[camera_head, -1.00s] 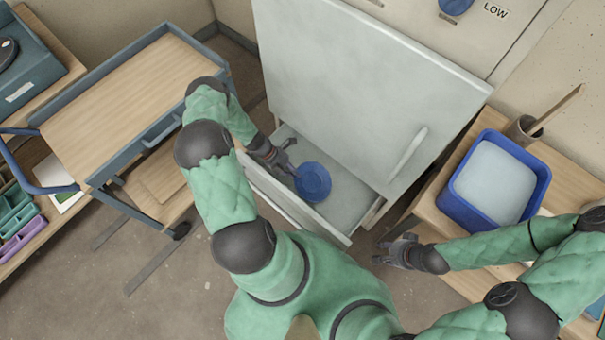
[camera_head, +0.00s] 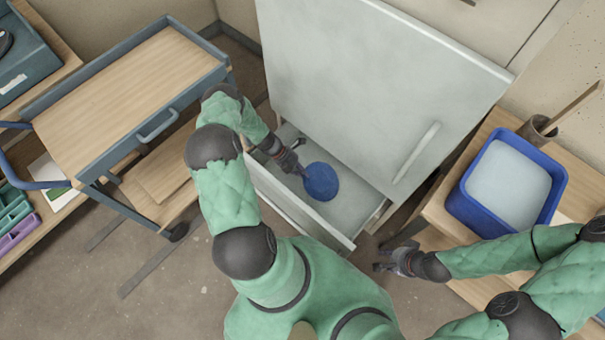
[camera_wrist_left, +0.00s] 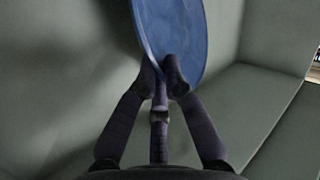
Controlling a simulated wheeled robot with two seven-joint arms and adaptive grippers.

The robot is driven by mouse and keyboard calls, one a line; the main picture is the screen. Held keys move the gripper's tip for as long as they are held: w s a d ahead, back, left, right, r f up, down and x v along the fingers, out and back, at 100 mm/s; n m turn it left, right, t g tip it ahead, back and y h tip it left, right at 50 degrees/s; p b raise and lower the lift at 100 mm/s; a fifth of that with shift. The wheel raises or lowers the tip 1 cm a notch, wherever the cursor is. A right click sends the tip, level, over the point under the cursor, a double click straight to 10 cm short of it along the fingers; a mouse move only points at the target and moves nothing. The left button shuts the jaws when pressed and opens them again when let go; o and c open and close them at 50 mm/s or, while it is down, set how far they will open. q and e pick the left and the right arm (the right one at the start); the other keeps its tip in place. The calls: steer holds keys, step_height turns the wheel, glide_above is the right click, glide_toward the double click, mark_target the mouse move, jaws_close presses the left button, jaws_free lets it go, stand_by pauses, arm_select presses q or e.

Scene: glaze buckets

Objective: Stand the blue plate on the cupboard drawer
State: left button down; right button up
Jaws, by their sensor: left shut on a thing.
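The blue plate (camera_head: 320,181) is inside the open cupboard drawer (camera_head: 347,240), its round face showing in the head view. My left gripper (camera_head: 302,171) reaches into the drawer and is shut on the plate's left edge. In the left wrist view, the plate (camera_wrist_left: 172,35) rises edge-on from between the fingertips (camera_wrist_left: 163,80). Whether the plate touches the drawer floor cannot be told. My right gripper (camera_head: 383,260) hangs empty to the right of the drawer, its fingers apart.
The tall grey cupboard door (camera_head: 365,85) stands over the drawer. A blue tub (camera_head: 507,185) with pale contents is on the wooden table at right, with a brown pot (camera_head: 537,130) behind it. A wooden-topped trolley (camera_head: 125,95) stands at left.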

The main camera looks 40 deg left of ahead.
arm_select(q)
steer(key=c, duration=1.8)
jaws_free()
steer(key=shift+f, duration=0.15)
steer(key=o, duration=0.5)
steer(key=shift+c, duration=0.2)
steer(key=shift+r, duration=0.2)
steer(key=p+v, duration=0.4)
steer(key=v, duration=0.8)
steer(key=shift+f, duration=0.1)
